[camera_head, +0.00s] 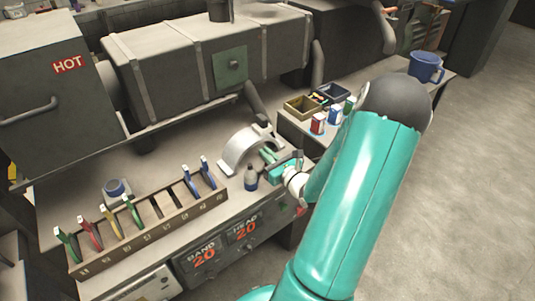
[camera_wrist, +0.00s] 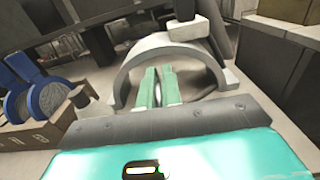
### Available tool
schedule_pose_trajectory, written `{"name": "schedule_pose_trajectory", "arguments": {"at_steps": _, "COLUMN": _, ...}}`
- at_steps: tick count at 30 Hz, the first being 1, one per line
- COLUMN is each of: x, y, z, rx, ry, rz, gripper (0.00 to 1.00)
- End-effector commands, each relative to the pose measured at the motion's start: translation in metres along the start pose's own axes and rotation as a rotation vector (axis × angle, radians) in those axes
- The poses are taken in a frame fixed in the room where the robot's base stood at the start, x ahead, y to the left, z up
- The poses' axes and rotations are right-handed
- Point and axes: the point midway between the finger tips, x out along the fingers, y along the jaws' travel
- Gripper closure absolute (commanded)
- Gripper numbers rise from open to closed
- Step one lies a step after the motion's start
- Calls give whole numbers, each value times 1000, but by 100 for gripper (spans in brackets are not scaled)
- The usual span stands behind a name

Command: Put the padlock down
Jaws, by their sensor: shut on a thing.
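My gripper (camera_head: 268,155) is low over the workbench, at the opening of a pale grey arch (camera_head: 238,146). In the wrist view its two green fingers (camera_wrist: 157,87) are close together and point into the arch (camera_wrist: 125,68). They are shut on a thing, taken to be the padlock. The padlock cannot be made out in either view; it is small or hidden at the fingertips. I cannot tell whether it touches the bench.
A numbered rack (camera_head: 155,228) with coloured tools stands left of the arch. A long grey furnace (camera_head: 200,60) runs behind. Small trays (camera_head: 303,107) and a blue mug (camera_head: 426,67) are to the right.

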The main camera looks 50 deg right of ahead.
Motion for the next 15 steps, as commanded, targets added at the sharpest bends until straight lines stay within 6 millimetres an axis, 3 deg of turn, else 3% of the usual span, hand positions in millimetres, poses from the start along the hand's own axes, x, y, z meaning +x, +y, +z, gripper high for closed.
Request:
{"name": "schedule_pose_trajectory", "arguments": {"at_steps": 4, "x": 0, "y": 0, "z": -3, "rx": 0, "ry": 0, "rz": 1, "gripper": 100}}
{"name": "schedule_pose_trajectory", "arguments": {"at_steps": 6, "x": 0, "y": 0, "z": -3, "rx": -1, "ry": 0, "rz": 0, "gripper": 80}}
{"name": "schedule_pose_trajectory", "arguments": {"at_steps": 8, "x": 1, "y": 0, "z": -2, "rx": 0, "ry": 0, "rz": 1, "gripper": 72}}
{"name": "schedule_pose_trajectory", "arguments": {"at_steps": 15, "x": 2, "y": 0, "z": -2, "rx": 0, "ry": 0, "rz": 1, "gripper": 72}}
